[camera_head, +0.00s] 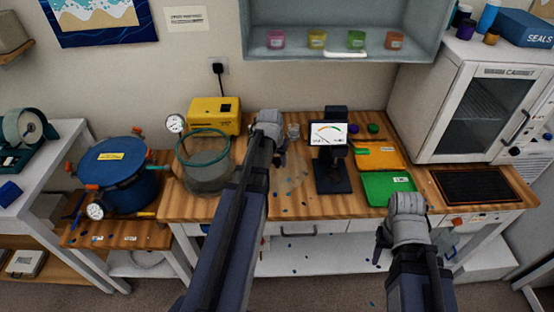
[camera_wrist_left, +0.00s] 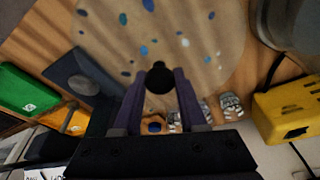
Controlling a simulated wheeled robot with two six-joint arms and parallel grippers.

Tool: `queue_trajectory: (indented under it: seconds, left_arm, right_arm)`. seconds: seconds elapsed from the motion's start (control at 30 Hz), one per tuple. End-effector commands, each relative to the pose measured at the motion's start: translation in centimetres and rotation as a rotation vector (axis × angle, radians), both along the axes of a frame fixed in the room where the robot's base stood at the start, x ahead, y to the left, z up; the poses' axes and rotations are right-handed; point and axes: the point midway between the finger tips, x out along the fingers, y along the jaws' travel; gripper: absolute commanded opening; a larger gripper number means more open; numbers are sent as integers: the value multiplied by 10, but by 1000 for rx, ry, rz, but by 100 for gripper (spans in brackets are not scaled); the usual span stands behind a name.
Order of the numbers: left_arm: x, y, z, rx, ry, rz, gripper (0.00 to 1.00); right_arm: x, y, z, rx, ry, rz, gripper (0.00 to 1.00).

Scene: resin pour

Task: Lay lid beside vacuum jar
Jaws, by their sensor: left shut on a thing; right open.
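The vacuum jar (camera_head: 205,176) is a clear, wide vessel with a teal rim, standing open on the left part of the wooden bench. The lid (camera_wrist_left: 205,50) shows in the left wrist view as a large, clear round disc with a black knob (camera_wrist_left: 159,78). My left gripper (camera_wrist_left: 160,92) is shut on this knob. In the head view my left gripper (camera_head: 277,150) is right of the jar, and the lid there is only a faint disc. I cannot tell whether the lid touches the bench. My right gripper (camera_head: 392,232) is open and empty at the bench's front edge.
A yellow pump (camera_head: 213,112) stands behind the jar. A black stand with a gauge display (camera_head: 328,133) is right of the lid, with a green mat (camera_head: 388,188) beyond. A blue pot (camera_head: 115,165) stands left. Small coloured drips spot the bench around the lid.

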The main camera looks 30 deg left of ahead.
Motion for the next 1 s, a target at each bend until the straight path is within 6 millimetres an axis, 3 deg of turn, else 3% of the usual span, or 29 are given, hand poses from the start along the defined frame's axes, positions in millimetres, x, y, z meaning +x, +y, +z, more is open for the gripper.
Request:
queue_trajectory:
  seconds: [0.27,0.8,1.0]
  left_arm:
    - [0,0,-10,1,-1,2,0]
    - [0,0,-63,1,-1,2,0]
    - [0,0,-71,1,-1,2,0]
  right_arm:
    - [0,0,-10,0,0,0,50]
    - [0,0,-63,0,0,-1,50]
    - [0,0,-71,0,0,-1,50]
